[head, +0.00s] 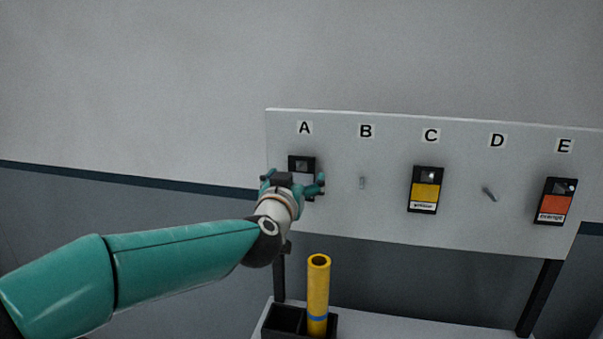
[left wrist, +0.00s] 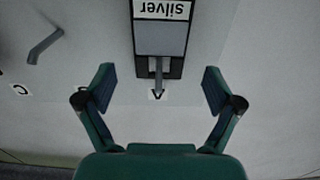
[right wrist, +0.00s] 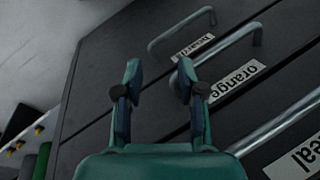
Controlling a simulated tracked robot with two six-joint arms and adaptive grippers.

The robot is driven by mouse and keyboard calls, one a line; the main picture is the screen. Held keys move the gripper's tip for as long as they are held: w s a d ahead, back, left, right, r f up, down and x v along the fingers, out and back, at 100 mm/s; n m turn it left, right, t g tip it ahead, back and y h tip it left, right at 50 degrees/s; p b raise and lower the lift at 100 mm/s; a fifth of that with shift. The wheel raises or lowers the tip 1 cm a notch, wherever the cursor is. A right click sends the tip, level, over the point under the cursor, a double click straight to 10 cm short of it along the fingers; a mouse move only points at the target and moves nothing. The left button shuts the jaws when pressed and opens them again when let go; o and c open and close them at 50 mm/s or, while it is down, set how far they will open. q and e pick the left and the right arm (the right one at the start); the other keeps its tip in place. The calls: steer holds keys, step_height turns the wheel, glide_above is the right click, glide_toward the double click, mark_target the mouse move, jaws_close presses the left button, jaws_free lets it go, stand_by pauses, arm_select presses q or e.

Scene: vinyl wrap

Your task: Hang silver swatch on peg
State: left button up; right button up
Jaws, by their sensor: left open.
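The silver swatch (left wrist: 160,39) hangs on the peg (left wrist: 158,72) under letter A, seen upside down in the left wrist view with its "silver" label readable. In the head view the swatch (head: 302,164) is partly hidden behind my left gripper (head: 293,181). My left gripper is open in front of the board, its fingers (left wrist: 158,88) apart on either side of the swatch's hole end, not touching it. My right gripper (right wrist: 158,82) is open and empty in the right wrist view, in front of a dark drawer front.
The pegboard (head: 390,226) has bare pegs at B (head: 362,183) and D (head: 489,194). A yellow swatch (head: 425,192) hangs at C and an orange swatch (head: 555,203) at E. A yellow roll (head: 318,290) stands in a black holder below. Drawer handles (right wrist: 290,128) show beside my right gripper.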

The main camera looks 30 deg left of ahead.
mark_target(305, 164)
arm_select(q)
steer(key=shift+x, duration=2.35)
steer(key=c, duration=1.2)
steer(key=shift+r+p, duration=0.15)
steer(key=shift+p, duration=0.15)
steer(key=shift+r+p, duration=0.35)
steer(key=shift+p, duration=0.15)
steer(key=shift+s, duration=0.1)
steer(key=shift+v, duration=2.95)
